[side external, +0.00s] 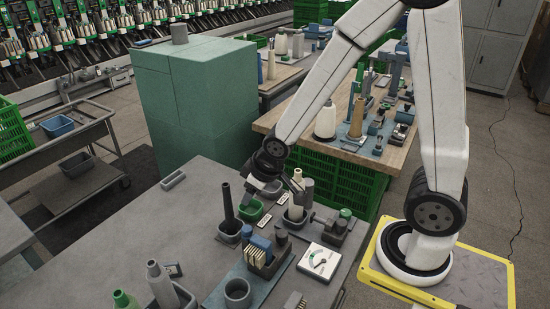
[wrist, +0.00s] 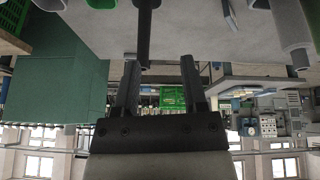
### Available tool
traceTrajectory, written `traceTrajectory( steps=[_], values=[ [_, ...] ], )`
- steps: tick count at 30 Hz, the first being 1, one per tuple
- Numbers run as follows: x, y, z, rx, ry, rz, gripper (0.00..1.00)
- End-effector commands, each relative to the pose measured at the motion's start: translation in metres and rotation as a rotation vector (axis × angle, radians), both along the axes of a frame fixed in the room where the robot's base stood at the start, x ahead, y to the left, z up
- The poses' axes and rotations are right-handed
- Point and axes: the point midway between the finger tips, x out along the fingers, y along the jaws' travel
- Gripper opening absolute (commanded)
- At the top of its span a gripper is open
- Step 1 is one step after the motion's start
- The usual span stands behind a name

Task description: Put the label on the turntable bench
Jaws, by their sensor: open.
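Small flat plates with pale faces, which look like labels, lie on the grey bench (side external: 120,220). One label-like plate (side external: 265,220) is near the green cup, another (side external: 283,198) is farther back, and a third (side external: 173,270) is at front left. I cannot tell which is the task's label. A turntable is not clearly recognisable. My gripper (side external: 262,184) is above the back part of the grey bench, near the dark upright cone. In the wrist view my gripper (wrist: 159,65) is open, with nothing visibly held between its fingers.
The dark cone (side external: 228,205), a green cup (side external: 251,210), a square dial gauge (side external: 320,262) and a grey cup (side external: 237,293) crowd the bench. A green cabinet (side external: 190,105) stands behind. A wooden table (side external: 283,118) holds tools. The bench's left part is mostly clear.

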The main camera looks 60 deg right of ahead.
Motion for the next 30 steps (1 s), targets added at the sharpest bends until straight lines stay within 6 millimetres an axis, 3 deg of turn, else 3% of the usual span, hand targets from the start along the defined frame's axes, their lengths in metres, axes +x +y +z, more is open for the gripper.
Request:
traceTrajectory(
  steps=[6, 10, 14, 16, 30],
  values=[
    [-0.053, -0.005, 0.013, 0.033, 0.143, -0.108, 0.55],
    [-0.069, -0.005, 0.016, 0.049, 0.189, -0.136, 0.55],
    [-0.074, -0.005, 0.016, 0.054, 0.206, -0.143, 0.55],
    [-0.074, -0.005, 0.016, 0.054, 0.207, -0.144, 0.62],
    [-0.068, -0.002, 0.015, 0.056, 0.203, -0.128, 0.62]
  ],
)
